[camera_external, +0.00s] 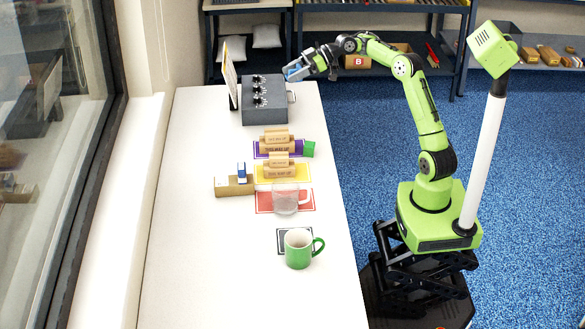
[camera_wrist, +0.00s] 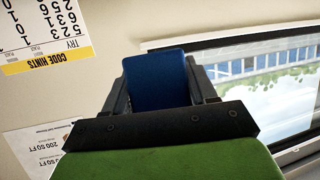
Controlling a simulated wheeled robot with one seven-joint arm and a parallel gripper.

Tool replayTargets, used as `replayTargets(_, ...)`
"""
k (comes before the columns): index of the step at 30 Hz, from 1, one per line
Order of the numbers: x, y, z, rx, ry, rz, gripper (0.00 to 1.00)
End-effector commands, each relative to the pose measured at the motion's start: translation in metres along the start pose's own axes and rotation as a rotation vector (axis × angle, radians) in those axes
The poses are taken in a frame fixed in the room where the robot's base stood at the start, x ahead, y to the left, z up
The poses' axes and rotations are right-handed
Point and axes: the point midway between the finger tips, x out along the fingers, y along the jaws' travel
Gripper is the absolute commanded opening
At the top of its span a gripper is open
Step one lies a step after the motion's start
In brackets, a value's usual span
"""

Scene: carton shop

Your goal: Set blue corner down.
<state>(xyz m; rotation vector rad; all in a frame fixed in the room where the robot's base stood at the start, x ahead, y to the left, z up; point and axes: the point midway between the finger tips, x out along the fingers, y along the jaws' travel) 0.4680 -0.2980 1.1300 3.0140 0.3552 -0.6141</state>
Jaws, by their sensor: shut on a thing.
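The blue corner (camera_external: 292,72) is a small blue piece at the tip of my gripper (camera_external: 300,70), above the far right end of the white table (camera_external: 190,280). In the wrist view the blue corner (camera_wrist: 157,82) fills the space between the two dark fingers of my gripper (camera_wrist: 160,88). The fingers are shut on it. It is held up in the air, clear of the tabletop, near the grey box with knobs (camera_external: 275,106). Its lower part is hidden by the gripper body in the wrist view.
The table's near end is clear.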

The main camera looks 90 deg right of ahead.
Motion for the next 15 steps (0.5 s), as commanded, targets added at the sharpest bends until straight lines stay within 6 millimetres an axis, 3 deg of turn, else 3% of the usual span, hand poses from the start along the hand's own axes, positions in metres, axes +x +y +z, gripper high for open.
replayTargets(8,0.092,-0.040,0.000,0.002,-0.009,0.009,0.29)
replayTargets(15,0.188,-0.116,-0.001,0.016,-0.015,0.047,0.29)
